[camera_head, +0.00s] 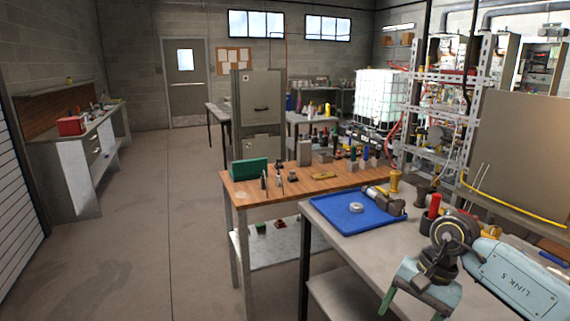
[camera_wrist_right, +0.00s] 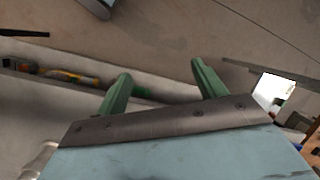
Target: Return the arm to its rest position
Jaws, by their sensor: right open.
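My right arm comes in from the lower right of the head view, bent at the wrist over the front of the grey workbench (camera_head: 400,245). My right gripper (camera_head: 412,309) points down there, partly cut off by the lower edge. In the right wrist view the gripper's two green fingers (camera_wrist_right: 157,90) stand well apart with nothing between them. The gripper is open and empty. My left gripper is not in either view.
A blue tray (camera_head: 335,220) with a tape-like ring (camera_head: 356,208) and a grey-brown tool lies on the grey bench. A wooden-topped table (camera_head: 245,194) with several small tools stands behind. The floor (camera_head: 140,240) at left is clear.

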